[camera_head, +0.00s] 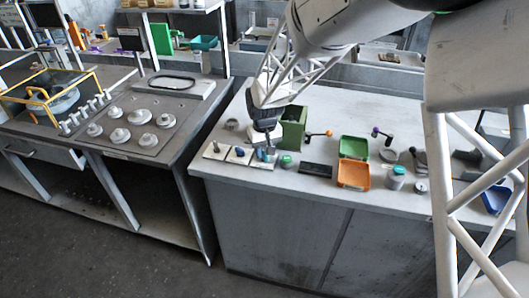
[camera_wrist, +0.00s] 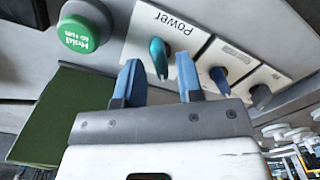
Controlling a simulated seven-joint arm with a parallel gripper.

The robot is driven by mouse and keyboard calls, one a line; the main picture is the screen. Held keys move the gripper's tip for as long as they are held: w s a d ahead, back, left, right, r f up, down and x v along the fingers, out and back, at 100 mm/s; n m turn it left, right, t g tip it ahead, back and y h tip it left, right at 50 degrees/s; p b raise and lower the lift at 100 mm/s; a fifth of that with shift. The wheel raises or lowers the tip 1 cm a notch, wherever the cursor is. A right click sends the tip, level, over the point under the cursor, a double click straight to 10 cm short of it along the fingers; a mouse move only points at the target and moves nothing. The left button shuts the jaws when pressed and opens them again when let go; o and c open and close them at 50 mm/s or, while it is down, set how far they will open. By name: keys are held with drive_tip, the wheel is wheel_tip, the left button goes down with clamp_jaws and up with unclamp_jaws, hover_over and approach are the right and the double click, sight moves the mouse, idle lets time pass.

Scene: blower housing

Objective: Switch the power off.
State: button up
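The power switch is a teal toggle (camera_wrist: 160,62) on a white plate labelled Power (camera_wrist: 165,22) in the wrist view. In the head view, its plate (camera_head: 262,165) is the rightmost of three small white plates near the counter's front left. My gripper (camera_wrist: 158,62) is open, with one blue fingertip on each side of the teal toggle as seen in the wrist view. I cannot tell whether either finger touches it. In the head view, my gripper (camera_head: 266,147) points down over the Power plate and partly hides the toggle.
A blue toggle (camera_wrist: 220,80) and a grey knob (camera_wrist: 261,96) sit on neighbouring plates. A green "Hold to run" button (camera_wrist: 78,33) stands on the Power plate's other side. A green box (camera_head: 293,130) is close behind my gripper. Green and orange trays (camera_head: 353,174) lie to the right.

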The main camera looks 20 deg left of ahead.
sight(264, 153)
drive_tip(key=shift+r, duration=2.15)
drive_tip(key=shift+d+r, duration=0.15)
drive_tip(key=shift+d, duration=0.1)
drive_tip(key=s+d+r+m, duration=0.1)
drive_tip(key=s+d+r, duration=0.25)
drive_tip(key=d, duration=0.35)
drive_tip(key=s+d+r+m+t, duration=0.1)
drive_tip(key=s+d+r, duration=0.2)
drive_tip(key=d+r, duration=0.3)
drive_tip(key=s+d+r+m, duration=0.1)
drive_tip(key=s+d+r, duration=0.3)
drive_tip(key=d, duration=0.4)
drive_tip(key=s+d+r+m, duration=0.1)
drive_tip(key=s+d+m, duration=0.1)
drive_tip(key=s+d, duration=0.5)
drive_tip(key=s+d+r+m+t, duration=0.1)
drive_tip(key=s+d+m, duration=0.1)
drive_tip(key=s+d, duration=0.6)
drive_tip(key=s, duration=0.5)
drive_tip(key=shift+s+t, duration=0.25)
drive_tip(key=shift+t, duration=0.05)
drive_tip(key=shift+o, duration=0.2)
drive_tip(key=shift+r, duration=0.1)
